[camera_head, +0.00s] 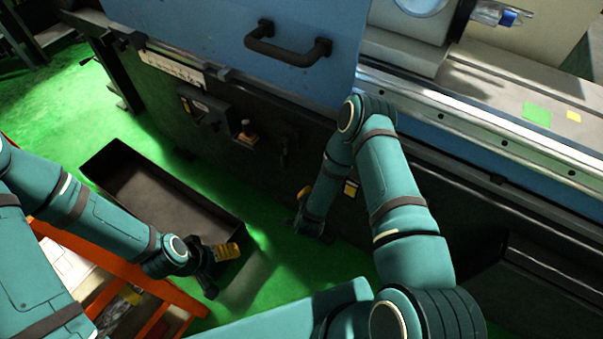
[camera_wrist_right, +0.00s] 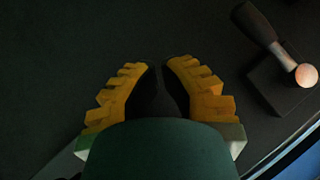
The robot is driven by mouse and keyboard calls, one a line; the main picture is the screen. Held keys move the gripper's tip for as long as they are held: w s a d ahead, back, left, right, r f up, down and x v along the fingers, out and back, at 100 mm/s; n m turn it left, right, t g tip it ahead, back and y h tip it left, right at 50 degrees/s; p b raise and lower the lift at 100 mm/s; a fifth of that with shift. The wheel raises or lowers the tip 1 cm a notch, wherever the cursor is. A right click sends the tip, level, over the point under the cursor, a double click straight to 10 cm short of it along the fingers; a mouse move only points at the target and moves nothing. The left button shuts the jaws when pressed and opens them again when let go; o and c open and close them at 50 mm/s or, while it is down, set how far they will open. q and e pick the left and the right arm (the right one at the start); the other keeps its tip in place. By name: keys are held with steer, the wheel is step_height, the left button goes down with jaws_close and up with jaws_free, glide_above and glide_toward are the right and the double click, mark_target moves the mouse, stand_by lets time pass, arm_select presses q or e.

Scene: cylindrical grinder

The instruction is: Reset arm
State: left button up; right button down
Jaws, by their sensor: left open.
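My left gripper (camera_head: 215,268) is in the head view, low and left of centre, beside the near right corner of a dark trough. Its fingers are apart, with a yellow pad showing on one, and nothing is between them. My right arm reaches down in front of the machine. Its gripper is mostly hidden behind the arm in the head view. In the right wrist view, the two yellow-stepped fingers of my right gripper (camera_wrist_right: 160,68) come close together at their tips. No held object is visible there.
The grinder's blue door (camera_head: 230,45) with its black handle (camera_head: 287,43) stands behind my arms. The dark trough (camera_head: 103,163) lies on the green floor. An orange frame (camera_head: 150,284) stands at lower left. A lever with a round knob (camera_wrist_right: 306,75) is right of the right gripper.

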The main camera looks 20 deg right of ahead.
steer(key=shift+s, duration=0.15)
steer(key=s+a+r+n+g+y, duration=0.4)
steer(key=s+a+r+n, duration=0.1)
steer(key=s, duration=0.3)
steer(key=s+a+r+n+g+y, duration=0.4)
steer(key=s+a+r+n, duration=0.2)
steer(key=s, duration=0.3)
steer(key=shift+r+n, duration=0.3)
steer(key=shift+r, duration=0.55)
